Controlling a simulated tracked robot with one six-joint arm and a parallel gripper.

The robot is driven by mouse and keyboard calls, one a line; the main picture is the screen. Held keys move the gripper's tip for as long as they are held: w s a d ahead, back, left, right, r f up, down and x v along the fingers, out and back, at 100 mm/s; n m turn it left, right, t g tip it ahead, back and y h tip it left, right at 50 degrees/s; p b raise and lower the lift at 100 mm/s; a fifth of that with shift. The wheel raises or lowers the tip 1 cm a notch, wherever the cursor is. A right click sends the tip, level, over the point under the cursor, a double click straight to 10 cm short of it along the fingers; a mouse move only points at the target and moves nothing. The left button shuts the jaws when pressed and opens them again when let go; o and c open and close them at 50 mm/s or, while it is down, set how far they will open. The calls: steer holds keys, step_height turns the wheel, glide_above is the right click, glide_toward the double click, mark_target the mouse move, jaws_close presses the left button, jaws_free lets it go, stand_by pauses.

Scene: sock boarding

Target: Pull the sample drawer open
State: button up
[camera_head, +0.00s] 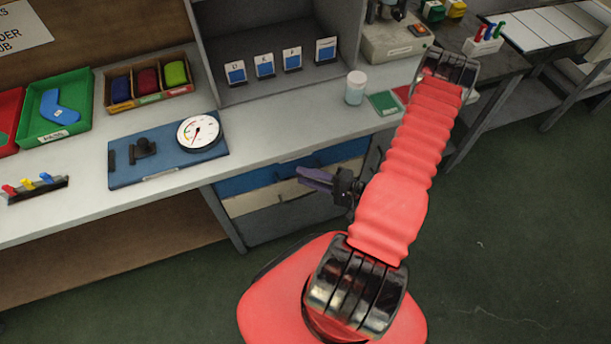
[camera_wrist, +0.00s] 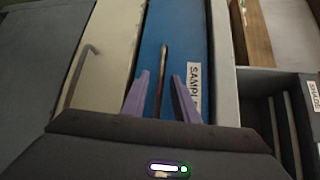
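The sample drawer is the blue front (camera_head: 250,182) at the top of the drawer stack under the bench. In the wrist view the same blue front (camera_wrist: 205,45) carries a white label reading "SAMPL", partly hidden by a finger. Its thin dark bar handle (camera_wrist: 163,68) stands between my fingers. My gripper (camera_wrist: 161,98) has two purple fingers, open, one on each side of the handle with gaps to it. In the head view my gripper (camera_head: 310,180) reaches left toward the drawer fronts. The drawer looks shut in line with its neighbours.
A cream drawer (camera_wrist: 108,50) with its own handle (camera_wrist: 80,75) lies beside the blue one, with a grey front (camera_wrist: 40,45) beyond. On the bench above stand a dial gauge on a blue board (camera_head: 165,172) and a jar (camera_head: 356,88). The green floor (camera_head: 490,240) to the right is clear.

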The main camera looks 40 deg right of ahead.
steer(key=shift+w+a, duration=0.15)
steer(key=shift+w, duration=0.1)
steer(key=shift+c, duration=0.2)
steer(key=c, duration=0.6)
jaws_close()
steer(key=shift+f, duration=0.1)
stand_by(0.4)
